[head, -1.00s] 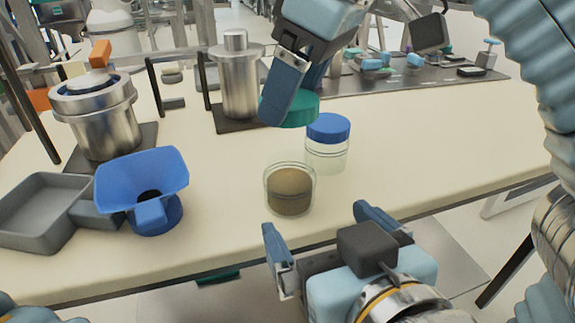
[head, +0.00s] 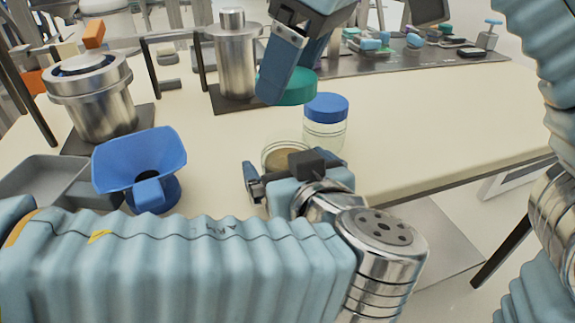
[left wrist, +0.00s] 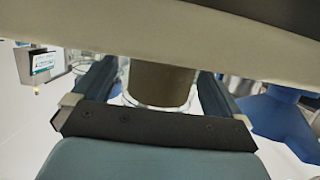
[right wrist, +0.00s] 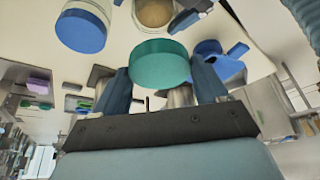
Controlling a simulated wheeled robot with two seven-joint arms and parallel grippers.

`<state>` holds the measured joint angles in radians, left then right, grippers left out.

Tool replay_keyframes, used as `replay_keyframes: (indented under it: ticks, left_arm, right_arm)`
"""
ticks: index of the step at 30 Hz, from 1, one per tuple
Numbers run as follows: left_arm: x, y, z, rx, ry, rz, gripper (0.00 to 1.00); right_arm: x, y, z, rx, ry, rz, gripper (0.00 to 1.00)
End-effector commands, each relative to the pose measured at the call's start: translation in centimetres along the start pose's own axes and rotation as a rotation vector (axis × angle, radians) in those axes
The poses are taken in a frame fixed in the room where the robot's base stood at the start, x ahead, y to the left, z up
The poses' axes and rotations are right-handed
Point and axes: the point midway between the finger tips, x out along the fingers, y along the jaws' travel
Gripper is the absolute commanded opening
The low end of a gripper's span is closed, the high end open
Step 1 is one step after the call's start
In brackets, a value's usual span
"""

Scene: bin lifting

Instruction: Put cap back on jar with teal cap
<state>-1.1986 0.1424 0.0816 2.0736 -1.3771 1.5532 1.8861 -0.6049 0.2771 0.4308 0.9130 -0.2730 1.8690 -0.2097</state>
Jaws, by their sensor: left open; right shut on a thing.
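My right gripper (head: 285,72) is shut on the teal cap (head: 300,88) and holds it in the air behind the jars. In the right wrist view the teal cap (right wrist: 160,64) sits between its fingers. The open jar (head: 283,158) with brown contents stands near the table's front edge, partly hidden by my left gripper. My left gripper (head: 290,165) is open at this jar. In the left wrist view the jar (left wrist: 160,88) stands between the spread fingers. The jar also shows in the right wrist view (right wrist: 155,12), uncapped.
A clear jar with a blue cap (head: 326,108) stands just behind and right of the open jar. A blue funnel (head: 140,165) and a grey tray (head: 40,180) are at left. Metal vessels (head: 236,60) stand behind. The table's right side (head: 440,120) is clear.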

Motion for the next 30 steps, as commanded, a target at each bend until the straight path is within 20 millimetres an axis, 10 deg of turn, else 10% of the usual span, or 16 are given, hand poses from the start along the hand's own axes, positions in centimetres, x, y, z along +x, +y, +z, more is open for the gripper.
replay_keyframes:
  ticks: [9, 24, 30]
  left_arm:
    - [0.2, 0.0, 0.0, 0.0, -0.001, 0.0, 1.0]
    - [0.2, 0.0, 0.0, 0.0, -0.001, 0.0, 0.24]
    - [0.2, 0.0, 0.0, 0.0, -0.001, 0.0, 0.24]
  right_arm:
    - [0.0, 0.0, 0.0, 0.0, 0.0, 0.0, 0.44]
    - [0.0, 0.0, 0.0, 0.0, 0.0, 0.0, 0.44]
    - [1.3, 0.1, 0.7, 0.001, -0.001, 0.003, 0.44]
